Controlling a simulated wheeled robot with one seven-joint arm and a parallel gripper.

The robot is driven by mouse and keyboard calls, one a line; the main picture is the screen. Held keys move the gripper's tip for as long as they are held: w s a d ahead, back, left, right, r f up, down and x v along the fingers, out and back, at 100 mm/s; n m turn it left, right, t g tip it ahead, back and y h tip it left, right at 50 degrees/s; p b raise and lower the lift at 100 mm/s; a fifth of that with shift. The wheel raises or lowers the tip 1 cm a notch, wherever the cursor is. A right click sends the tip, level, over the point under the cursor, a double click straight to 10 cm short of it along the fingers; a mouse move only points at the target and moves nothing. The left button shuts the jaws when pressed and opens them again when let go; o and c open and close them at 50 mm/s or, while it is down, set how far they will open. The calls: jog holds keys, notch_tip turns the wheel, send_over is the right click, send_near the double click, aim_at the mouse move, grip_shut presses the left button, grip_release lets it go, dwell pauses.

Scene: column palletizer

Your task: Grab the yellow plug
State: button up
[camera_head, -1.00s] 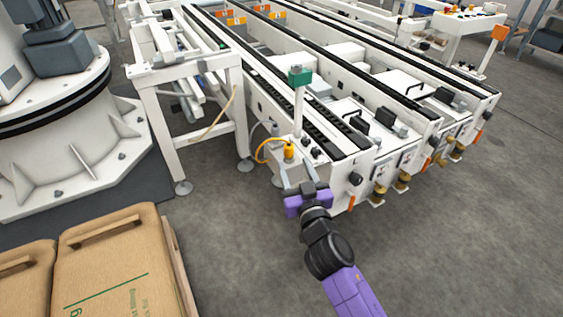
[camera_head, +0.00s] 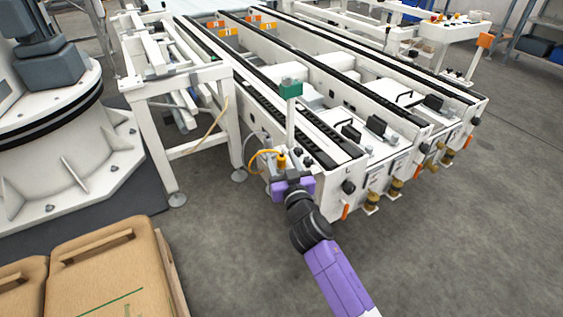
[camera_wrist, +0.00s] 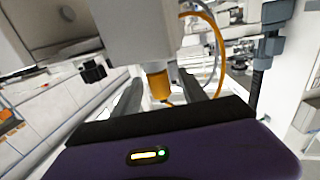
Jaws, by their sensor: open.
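The yellow plug (camera_head: 281,161) sits at the near left corner of the white conveyor, with a yellow cable (camera_head: 257,154) looping from it to the left. In the wrist view the plug (camera_wrist: 158,85) hangs below a pale block and lies between my two fingers. My gripper (camera_head: 279,172) is open at the plug; in the wrist view the gripper (camera_wrist: 165,93) has one grey finger on each side of it. I see no finger clearly touching the plug. The black and purple gripper body covers the lower part of the wrist view.
The white conveyor frame (camera_head: 327,184) stands right beside my gripper. A post with a green box (camera_head: 290,88) rises close behind the plug. A pallet with brown sacks (camera_head: 105,265) is at lower left. Grey floor (camera_head: 450,240) to the right is clear.

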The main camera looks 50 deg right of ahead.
grip_shut()
jog(key=shift+r, duration=0.1)
